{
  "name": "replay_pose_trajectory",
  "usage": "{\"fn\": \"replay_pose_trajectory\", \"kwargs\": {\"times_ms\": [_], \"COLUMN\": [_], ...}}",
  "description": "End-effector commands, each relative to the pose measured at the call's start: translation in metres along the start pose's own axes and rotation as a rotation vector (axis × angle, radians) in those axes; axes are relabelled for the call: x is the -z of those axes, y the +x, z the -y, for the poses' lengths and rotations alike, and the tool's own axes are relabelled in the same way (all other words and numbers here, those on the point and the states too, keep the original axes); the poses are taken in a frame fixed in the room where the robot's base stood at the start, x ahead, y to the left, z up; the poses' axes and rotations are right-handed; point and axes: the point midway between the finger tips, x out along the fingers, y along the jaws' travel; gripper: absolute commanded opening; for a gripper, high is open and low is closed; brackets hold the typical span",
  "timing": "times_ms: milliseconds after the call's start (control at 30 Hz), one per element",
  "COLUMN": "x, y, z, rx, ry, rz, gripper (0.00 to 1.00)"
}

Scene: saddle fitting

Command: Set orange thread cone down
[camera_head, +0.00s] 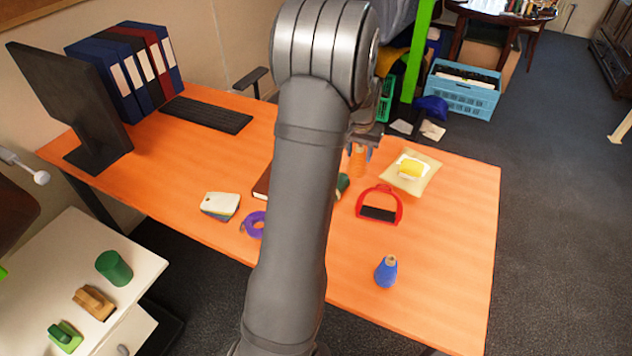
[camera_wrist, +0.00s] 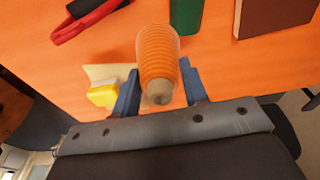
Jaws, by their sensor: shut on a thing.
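The orange thread cone (camera_head: 358,160) is in my gripper (camera_head: 360,148), at the back part of the orange table, partly behind my arm. In the wrist view the ribbed orange cone (camera_wrist: 157,58) sits between the two blue fingers of my gripper (camera_wrist: 160,92), with its grey tip towards the palm. My gripper is shut on it. I cannot tell whether the cone's base touches the table.
A yellow block on a pale cloth (camera_head: 424,180), a red stirrup (camera_head: 380,205) and a blue thread cone (camera_head: 386,270) are to the right. A green cylinder (camera_wrist: 186,16) and brown book (camera_wrist: 268,14) lie close by. The table's front right (camera_head: 440,290) is clear.

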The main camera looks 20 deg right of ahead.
Motion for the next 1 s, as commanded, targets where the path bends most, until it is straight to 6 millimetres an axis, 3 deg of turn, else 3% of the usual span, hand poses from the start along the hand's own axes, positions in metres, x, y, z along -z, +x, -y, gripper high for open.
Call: {"fn": "replay_pose_trajectory", "kwargs": {"times_ms": [167,400,567,800,1000], "x": [0.004,-0.003,-0.004,-0.009,-0.009], "y": [0.011,0.053,0.065,0.096,0.099], "z": [-0.016,-0.015,-0.015,-0.015,-0.015], "rx": [-0.007,-0.007,-0.006,-0.006,-0.006], "ry": [0.039,0.039,0.039,0.038,0.038], "rz": [0.002,0.002,0.000,0.002,-0.001], "gripper": [0.15,0.15,0.15,0.15,0.15]}}
